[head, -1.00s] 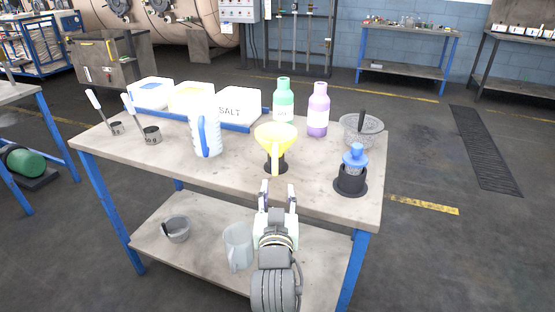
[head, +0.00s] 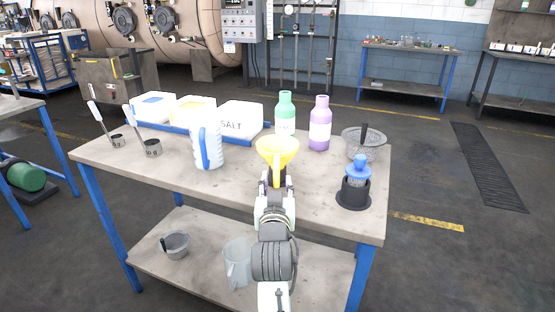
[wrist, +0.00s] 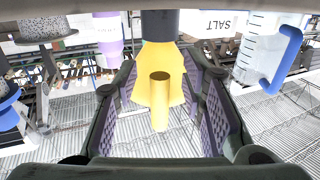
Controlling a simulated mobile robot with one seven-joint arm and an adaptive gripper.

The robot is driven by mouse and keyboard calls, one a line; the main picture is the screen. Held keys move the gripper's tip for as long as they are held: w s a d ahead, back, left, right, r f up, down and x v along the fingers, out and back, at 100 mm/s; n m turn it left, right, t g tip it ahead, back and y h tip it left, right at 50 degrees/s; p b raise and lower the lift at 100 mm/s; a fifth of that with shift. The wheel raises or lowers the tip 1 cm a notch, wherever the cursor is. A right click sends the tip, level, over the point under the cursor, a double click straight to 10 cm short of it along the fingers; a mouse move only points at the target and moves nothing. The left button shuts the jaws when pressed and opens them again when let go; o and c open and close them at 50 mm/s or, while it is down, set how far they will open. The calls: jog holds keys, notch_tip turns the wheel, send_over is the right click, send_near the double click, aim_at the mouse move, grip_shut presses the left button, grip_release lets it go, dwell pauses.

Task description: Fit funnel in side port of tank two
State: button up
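The yellow funnel (head: 278,150) stands upright in a dark holder near the front edge of the workbench (head: 225,184). In the wrist view the funnel (wrist: 160,92) lies between the two fingers, its tubular yellow part pointing at the camera. My gripper (head: 276,182) is at the near side of the funnel, fingers apart. In the wrist view my gripper (wrist: 161,78) shows gaps beside the funnel, so it is open around it. The dark holder (wrist: 158,25) is mostly hidden in the head view. A large tan tank (head: 180,35) is at the back left; its number and side port cannot be told.
A clear jug with a blue handle (head: 207,145) stands left of the funnel. Green (head: 285,115) and purple (head: 320,125) bottles stand behind it. A blue-topped item in a black holder (head: 354,185) and a grey bowl (head: 365,145) are to the right.

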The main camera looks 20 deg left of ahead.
jog(key=shift+w, duration=0.3)
jog(key=shift+c, duration=0.5)
grip_shut()
